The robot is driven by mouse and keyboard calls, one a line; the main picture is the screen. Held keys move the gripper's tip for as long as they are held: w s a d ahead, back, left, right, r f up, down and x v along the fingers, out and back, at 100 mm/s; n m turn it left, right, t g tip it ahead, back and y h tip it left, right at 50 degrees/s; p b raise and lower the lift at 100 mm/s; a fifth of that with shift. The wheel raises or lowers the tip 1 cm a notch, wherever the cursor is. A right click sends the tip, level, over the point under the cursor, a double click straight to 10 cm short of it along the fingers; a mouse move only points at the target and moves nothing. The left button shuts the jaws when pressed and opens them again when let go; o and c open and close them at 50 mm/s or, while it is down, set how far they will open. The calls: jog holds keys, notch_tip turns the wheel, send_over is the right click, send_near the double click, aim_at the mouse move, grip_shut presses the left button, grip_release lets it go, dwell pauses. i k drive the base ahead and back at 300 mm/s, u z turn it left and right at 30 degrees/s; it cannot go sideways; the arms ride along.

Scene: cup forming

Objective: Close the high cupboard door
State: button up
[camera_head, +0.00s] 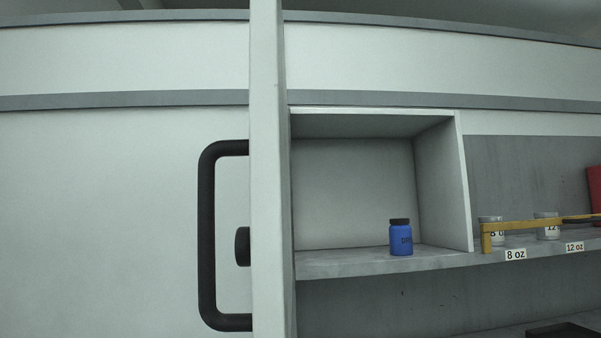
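The high cupboard door (268,180) stands open, swung out toward me and seen almost edge-on as a tall pale panel. A black bar handle (207,235) is on its left side, with a short black round knob (242,247) beside the panel inside the handle's loop. The open cupboard (355,190) is to the right of the door, and its inside is visible. A blue bottle with a dark lid (401,240) stands upright on its floor. My gripper does not show in this view.
A red object (594,188) is at the right edge. A dark tray (562,331) lies low at right.

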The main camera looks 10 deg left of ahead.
aim_at(267, 146)
jog(key=z, duration=0.7)
jog(key=k, duration=1)
jog(key=u, duration=0.75)
jog(key=i, duration=0.95)
jog(key=z, duration=0.05)
